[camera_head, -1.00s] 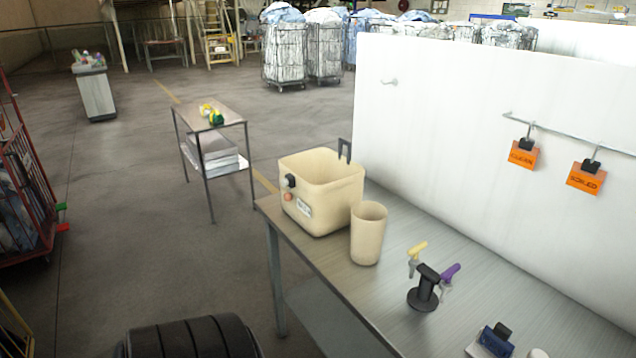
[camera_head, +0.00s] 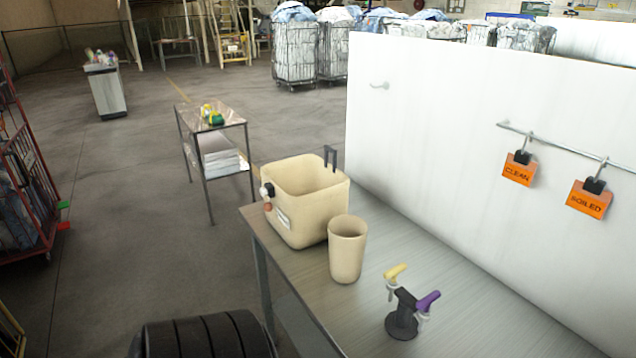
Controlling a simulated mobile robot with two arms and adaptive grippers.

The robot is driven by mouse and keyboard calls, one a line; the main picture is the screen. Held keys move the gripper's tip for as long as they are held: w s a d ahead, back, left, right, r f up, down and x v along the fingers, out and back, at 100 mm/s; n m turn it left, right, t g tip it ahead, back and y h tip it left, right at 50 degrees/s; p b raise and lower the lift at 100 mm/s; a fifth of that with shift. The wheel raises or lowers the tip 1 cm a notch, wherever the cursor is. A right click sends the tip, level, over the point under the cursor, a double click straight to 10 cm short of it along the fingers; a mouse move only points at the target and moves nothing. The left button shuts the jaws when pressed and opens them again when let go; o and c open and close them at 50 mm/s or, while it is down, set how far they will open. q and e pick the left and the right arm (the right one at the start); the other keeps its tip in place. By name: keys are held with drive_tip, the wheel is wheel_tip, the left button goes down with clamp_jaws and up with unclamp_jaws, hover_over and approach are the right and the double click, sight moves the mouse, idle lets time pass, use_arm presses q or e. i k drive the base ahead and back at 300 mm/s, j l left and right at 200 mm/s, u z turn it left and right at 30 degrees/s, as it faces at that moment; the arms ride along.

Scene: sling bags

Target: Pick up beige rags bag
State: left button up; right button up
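Neither of my grippers is in view.
A black stand (camera_head: 403,318) with yellow-handled and purple-handled tools stands nearer on the table. A white partition (camera_head: 430,110) runs behind it, with orange CLEAN (camera_head: 518,172) and SOILED (camera_head: 589,200) tags on a rail. A small side table (camera_head: 212,125) stands left; open floor lies between.

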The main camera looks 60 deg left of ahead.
sight(305, 192)
drive_tip(key=i+u, duration=0.1)
drive_tip(key=u, duration=2.05)
drive_tip(key=i+j, duration=0.15)
drive_tip(key=j+z, duration=0.05)
drive_tip(key=j, duration=0.05)
